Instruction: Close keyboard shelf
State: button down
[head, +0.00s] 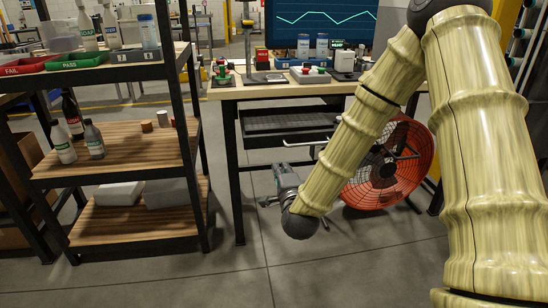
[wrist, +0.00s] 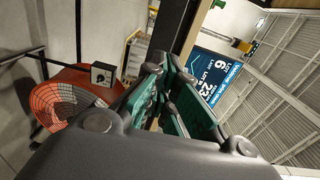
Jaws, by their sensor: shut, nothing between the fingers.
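The keyboard shelf (head: 262,142) is a dark tray under the workbench top (head: 240,93). It appears to stick out in front of the bench edge, with a dark keyboard (head: 285,120) on it. My arm passes in front of its right side and hides part of it. My gripper (head: 283,168) is below the shelf's front edge in the head view, apart from it as far as I can tell. Its green-padded fingers also show in the wrist view (wrist: 172,85); they are shut and hold nothing. The shelf is not recognisable in the wrist view.
A red fan (head: 397,165) stands on the floor right of my gripper and also shows in the wrist view (wrist: 70,100). A rack (head: 120,150) with bottles and bins stands at left. A monitor (head: 318,22) is on the bench. The floor in front is clear.

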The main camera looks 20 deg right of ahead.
aim_at(272, 142)
jog(key=b+x, duration=0.1)
jog(key=x, duration=1.3)
jog(key=shift+d+b, duration=0.15)
jog(key=shift+b, duration=0.2)
